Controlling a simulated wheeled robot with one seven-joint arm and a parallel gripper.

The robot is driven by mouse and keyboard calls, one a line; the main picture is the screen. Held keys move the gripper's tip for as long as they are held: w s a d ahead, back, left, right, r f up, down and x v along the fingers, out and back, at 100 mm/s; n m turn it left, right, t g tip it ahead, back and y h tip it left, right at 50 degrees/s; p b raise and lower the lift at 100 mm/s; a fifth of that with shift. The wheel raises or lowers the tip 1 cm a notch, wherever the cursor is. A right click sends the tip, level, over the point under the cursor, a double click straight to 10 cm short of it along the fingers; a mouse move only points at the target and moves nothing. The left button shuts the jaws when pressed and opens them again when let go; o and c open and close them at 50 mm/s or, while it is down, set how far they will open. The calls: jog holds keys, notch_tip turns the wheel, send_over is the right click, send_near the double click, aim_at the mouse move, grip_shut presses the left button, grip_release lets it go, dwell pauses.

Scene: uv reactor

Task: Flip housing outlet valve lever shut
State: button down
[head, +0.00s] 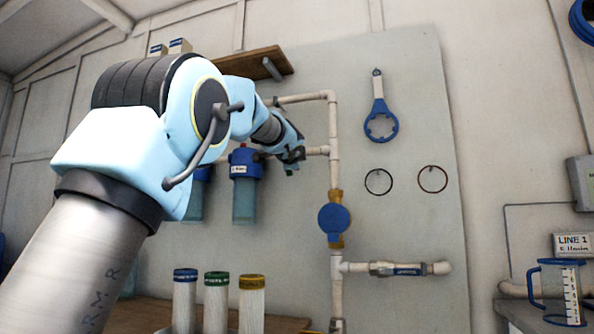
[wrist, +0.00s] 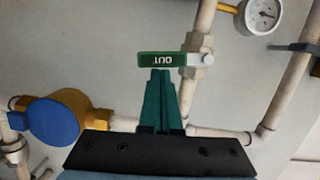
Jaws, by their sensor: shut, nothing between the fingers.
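The outlet valve lever (wrist: 162,59) is a green handle marked OUT, with the letters upside down in the wrist view. It extends left from a metal pivot (wrist: 204,60) on a white pipe's valve body (wrist: 196,68) and appears roughly crosswise to that pipe. My gripper (wrist: 160,72) has its dark green fingers together and empty, with the tips just below the lever's middle in the picture. I cannot tell whether they touch it. In the head view my gripper (head: 289,168) is right of a blue-capped filter housing (head: 244,186); the lever is not clear there.
A brass fitting with a blue disc (head: 334,218) is on the vertical pipe; it also shows in the wrist view (wrist: 54,121). A pressure gauge (wrist: 262,13) is at upper right there. Several filter cartridges (head: 217,302) stand on the bench. A blue wrench (head: 380,119) hangs on the panel.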

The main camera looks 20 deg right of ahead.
jog(key=shift+w+a+f+m+b, duration=0.3)
jog(key=shift+m+b, duration=0.2)
jog(key=shift+m, duration=0.2)
jog(key=shift+r, duration=0.1)
